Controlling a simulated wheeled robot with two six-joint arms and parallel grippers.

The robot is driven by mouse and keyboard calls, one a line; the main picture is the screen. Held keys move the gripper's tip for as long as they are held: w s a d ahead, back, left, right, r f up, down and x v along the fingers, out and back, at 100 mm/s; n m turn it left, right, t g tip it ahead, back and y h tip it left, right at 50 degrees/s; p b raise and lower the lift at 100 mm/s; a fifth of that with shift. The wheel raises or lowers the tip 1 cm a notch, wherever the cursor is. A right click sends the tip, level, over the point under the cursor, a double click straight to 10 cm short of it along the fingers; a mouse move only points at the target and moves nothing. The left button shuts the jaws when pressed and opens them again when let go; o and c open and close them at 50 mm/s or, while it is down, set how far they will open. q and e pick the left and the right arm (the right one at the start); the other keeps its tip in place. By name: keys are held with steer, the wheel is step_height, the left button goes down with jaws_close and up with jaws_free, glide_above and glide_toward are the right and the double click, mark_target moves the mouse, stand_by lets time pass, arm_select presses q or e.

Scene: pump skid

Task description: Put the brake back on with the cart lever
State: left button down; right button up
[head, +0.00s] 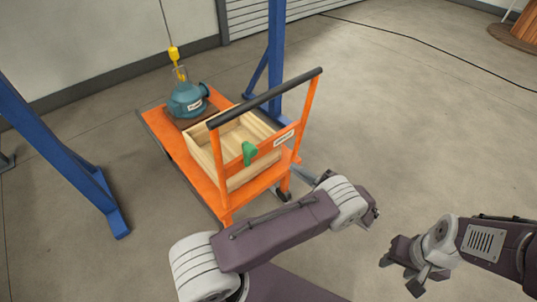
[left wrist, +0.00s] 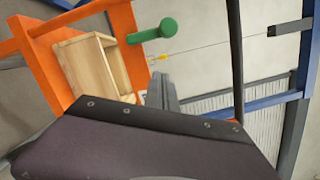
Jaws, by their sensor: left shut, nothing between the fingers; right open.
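The orange cart (head: 222,203) stands left of centre in the head view, with a black push bar (head: 268,97) across its uprights. The green cart lever (head: 249,153) is on the crossbar below the push bar, and it also shows in the left wrist view (left wrist: 153,33) with a round end. My left gripper (head: 302,174) is shut and empty, to the right of the cart's handle end. In the left wrist view its grey fingers (left wrist: 161,88) point towards the lever, apart from it in the picture. My right gripper (head: 400,274) is open and empty over the floor at lower right.
A wooden crate (head: 205,149) and a teal pump (head: 187,101) ride on the cart. A yellow hook block (head: 174,54) hangs above the pump. Blue gantry legs (head: 276,50) stand beside and behind the cart.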

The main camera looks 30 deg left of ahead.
mark_target(250, 157)
arm_select(q)
steer(key=s+a+r+p, duration=0.1)
steer(key=a+r, duration=0.1)
steer(key=a, duration=0.9)
steer(key=shift+r, duration=0.3)
arm_select(e)
steer(key=shift+r, duration=0.75)
arm_select(q)
steer(key=shift+a, duration=0.1)
arm_select(e)
steer(key=shift+f, duration=0.1)
